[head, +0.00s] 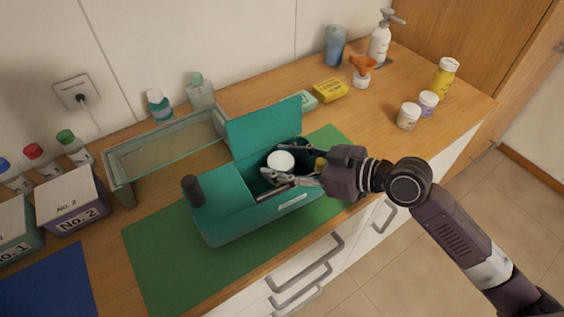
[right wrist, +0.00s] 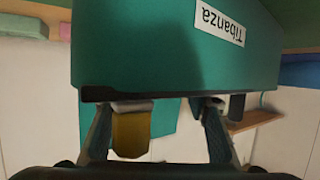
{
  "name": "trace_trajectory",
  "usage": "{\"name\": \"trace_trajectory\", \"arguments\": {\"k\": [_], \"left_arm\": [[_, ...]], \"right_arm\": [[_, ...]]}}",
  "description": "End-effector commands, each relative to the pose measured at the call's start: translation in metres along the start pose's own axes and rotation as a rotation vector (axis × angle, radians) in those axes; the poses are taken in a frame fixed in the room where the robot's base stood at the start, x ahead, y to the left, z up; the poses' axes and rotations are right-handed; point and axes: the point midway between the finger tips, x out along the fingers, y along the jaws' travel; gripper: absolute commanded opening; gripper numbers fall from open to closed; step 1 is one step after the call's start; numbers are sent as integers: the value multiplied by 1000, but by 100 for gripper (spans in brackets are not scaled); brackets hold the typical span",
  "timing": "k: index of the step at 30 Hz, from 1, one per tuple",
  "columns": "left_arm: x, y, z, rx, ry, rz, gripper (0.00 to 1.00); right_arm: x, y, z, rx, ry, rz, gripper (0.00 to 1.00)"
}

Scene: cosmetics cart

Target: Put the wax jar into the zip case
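The open teal zip case (head: 235,215) stands on a green mat with its lid raised at the back. A round white-topped jar (head: 281,160), perhaps the wax jar, is at the case's right compartment; whether it rests on the bottom is hidden. My right gripper (head: 272,176) reaches over the case from the right, its fingers beside the jar. In the right wrist view, the fingers (right wrist: 158,140) are spread apart below the case front (right wrist: 150,50) in the picture, with an amber item (right wrist: 130,132) showing between them. My left gripper is out of view.
A dark cylinder (head: 193,190) stands at the case's left end. A glass bin (head: 119,185) is behind left, and box No. 2 (head: 72,204) is farther left.

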Motion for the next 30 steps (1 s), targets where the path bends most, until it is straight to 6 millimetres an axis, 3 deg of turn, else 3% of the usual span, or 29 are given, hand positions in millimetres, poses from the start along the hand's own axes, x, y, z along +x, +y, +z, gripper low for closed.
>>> {"name": "trace_trajectory", "arguments": {"k": [1,11,17,20,30], "left_arm": [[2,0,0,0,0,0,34],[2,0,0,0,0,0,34],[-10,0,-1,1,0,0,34],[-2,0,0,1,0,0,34],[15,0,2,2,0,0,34]], "right_arm": [[4,-7,23,6,-48,-18,57],[4,-7,24,5,-48,-17,57],[-1,-7,9,5,-47,-18,57],[-14,-5,15,5,-50,-15,57],[-77,-3,7,6,-38,-13,57]]}}
